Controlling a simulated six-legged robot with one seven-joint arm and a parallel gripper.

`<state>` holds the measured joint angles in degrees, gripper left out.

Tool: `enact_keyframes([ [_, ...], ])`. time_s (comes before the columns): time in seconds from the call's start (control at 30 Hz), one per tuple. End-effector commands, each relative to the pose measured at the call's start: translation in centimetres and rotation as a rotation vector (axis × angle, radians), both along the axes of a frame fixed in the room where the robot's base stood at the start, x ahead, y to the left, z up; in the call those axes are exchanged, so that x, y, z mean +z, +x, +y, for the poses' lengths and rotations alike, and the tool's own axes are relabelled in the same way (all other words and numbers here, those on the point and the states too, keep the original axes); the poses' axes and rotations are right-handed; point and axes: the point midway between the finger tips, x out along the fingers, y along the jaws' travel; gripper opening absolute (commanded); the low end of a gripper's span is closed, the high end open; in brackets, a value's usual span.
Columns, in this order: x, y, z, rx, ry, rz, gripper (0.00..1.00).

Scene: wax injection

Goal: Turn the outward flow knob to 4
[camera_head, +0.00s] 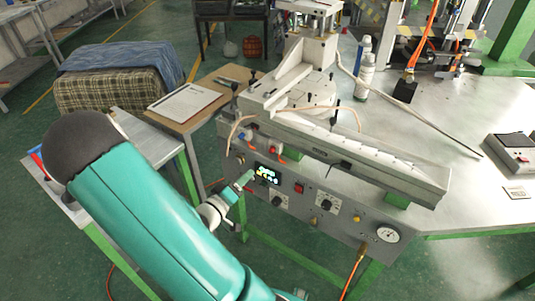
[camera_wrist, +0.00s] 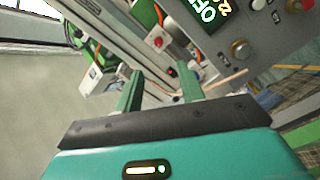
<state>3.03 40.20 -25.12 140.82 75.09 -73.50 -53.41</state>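The grey control panel (camera_head: 345,228) on the front of the wax machine carries two dark dial knobs, one left (camera_head: 278,201) and one right (camera_head: 326,203), each on a light plate. Their labels and settings are too small to read, so I cannot tell which is the outward flow knob. My gripper (camera_head: 245,180) is near the panel's left end, left of the lit display (camera_head: 267,173). In the wrist view my gripper (camera_wrist: 160,88) has its two green fingers apart with nothing clearly held.
A red switch (camera_head: 299,188) sits between the dials, and a pressure gauge (camera_head: 388,233) is at the panel's right end. Orange hoses and cables hang around the machine. Left of it stands a small table with a paper (camera_head: 184,103). White bottles (camera_head: 365,75) stand behind.

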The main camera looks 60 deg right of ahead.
Motion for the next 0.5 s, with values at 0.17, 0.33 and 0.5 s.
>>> enact_keyframes([
  [0.17, 0.1, -0.4, -1.4, -0.008, -0.015, 0.011, 0.39],
  [0.33, 0.1, -0.8, -4.3, -0.009, -0.013, 0.010, 0.39],
  [0.5, 0.1, -1.2, -7.7, -0.007, -0.013, 0.009, 0.39],
])
